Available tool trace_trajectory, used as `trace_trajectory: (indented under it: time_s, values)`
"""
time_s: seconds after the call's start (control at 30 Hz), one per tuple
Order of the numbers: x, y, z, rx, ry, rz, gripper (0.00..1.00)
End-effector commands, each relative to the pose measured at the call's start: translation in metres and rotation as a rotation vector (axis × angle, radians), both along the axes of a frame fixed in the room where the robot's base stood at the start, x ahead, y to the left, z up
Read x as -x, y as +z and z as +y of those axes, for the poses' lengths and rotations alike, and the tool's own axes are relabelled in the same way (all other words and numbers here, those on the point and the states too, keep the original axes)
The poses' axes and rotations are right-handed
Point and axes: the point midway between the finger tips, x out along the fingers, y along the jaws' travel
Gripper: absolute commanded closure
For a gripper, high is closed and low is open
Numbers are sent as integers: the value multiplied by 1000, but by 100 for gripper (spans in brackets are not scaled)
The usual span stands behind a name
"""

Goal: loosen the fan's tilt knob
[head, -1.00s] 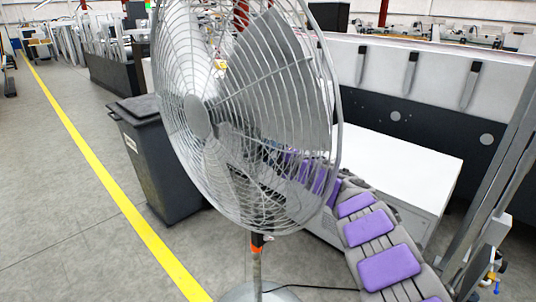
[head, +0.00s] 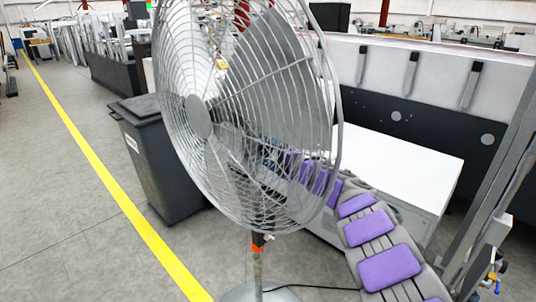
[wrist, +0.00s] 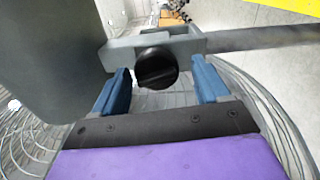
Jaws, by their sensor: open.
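The fan (head: 245,110) stands close in front of me in the head view, its round wire cage on a pole (head: 257,270) with an orange band. In the wrist view the black tilt knob (wrist: 156,68) sits on a grey bracket (wrist: 185,42), with the cage behind and below. My gripper (wrist: 160,82) is open, its two blue fingers on either side of the knob with gaps showing at both sides. I cannot tell whether the fingertips reach the knob's depth. In the head view my purple-padded arm (head: 388,267) reaches in behind the cage, and the knob is hidden there.
A dark wheeled bin (head: 160,155) stands left of the fan. A white-topped machine (head: 395,160) is behind my arm, and a grey metal upright (head: 500,170) is at the right. A black cable (head: 310,288) runs along the floor from the fan base.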

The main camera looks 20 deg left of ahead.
Motion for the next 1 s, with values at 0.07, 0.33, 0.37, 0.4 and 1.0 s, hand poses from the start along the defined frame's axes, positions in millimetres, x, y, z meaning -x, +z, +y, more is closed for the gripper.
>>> trace_trajectory:
  time_s: [0.07,0.33,0.37,0.4,1.0]
  values:
    - [2,-1,-8,5,-5,2,25]
    - [15,1,-39,3,-3,0,25]
    - [17,0,-43,3,-4,1,25]
    - [18,0,-48,4,-7,3,25]
    - [54,-1,-138,4,-6,3,25]
